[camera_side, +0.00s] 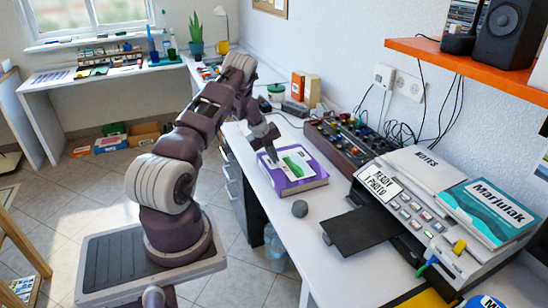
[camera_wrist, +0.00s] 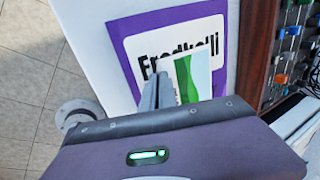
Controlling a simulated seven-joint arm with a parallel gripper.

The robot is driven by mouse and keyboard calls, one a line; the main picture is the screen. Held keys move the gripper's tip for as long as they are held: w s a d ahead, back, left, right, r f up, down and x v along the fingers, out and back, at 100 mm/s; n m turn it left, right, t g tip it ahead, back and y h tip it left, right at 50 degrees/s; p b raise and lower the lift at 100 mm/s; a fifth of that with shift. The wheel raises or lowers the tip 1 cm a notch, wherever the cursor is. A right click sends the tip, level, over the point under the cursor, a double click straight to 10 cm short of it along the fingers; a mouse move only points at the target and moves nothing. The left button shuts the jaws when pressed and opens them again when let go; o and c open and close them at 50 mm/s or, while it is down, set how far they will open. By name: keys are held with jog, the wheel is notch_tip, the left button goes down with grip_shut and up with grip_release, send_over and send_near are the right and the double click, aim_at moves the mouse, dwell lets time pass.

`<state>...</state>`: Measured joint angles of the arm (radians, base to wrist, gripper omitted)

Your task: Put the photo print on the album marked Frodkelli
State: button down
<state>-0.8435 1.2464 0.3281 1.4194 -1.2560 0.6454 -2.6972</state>
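The album marked Frodkelli (camera_side: 312,184) is a thick purple book lying on the white desk. Its white cover panel and black lettering show in the wrist view (camera_wrist: 131,62), with part of the name covered. The photo print (camera_side: 297,166) is white and green and lies over the album's cover in the picture. It also shows in the wrist view (camera_wrist: 193,78). My gripper (camera_side: 273,158) is above the album's left part, its narrow fingers shut at the print's edge. Whether the print touches the cover cannot be told.
A photo printer (camera_side: 420,212) with an empty-looking black tray (camera_side: 361,231) stands at the right. A teal book marked Marjulak (camera_side: 490,212) lies on it. A grey round object (camera_side: 300,208) sits near the album. A control box with knobs (camera_side: 345,140) stands behind.

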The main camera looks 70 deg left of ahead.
jog(key=c, duration=1.9)
grip_release()
jog(key=shift+c, duration=0.2)
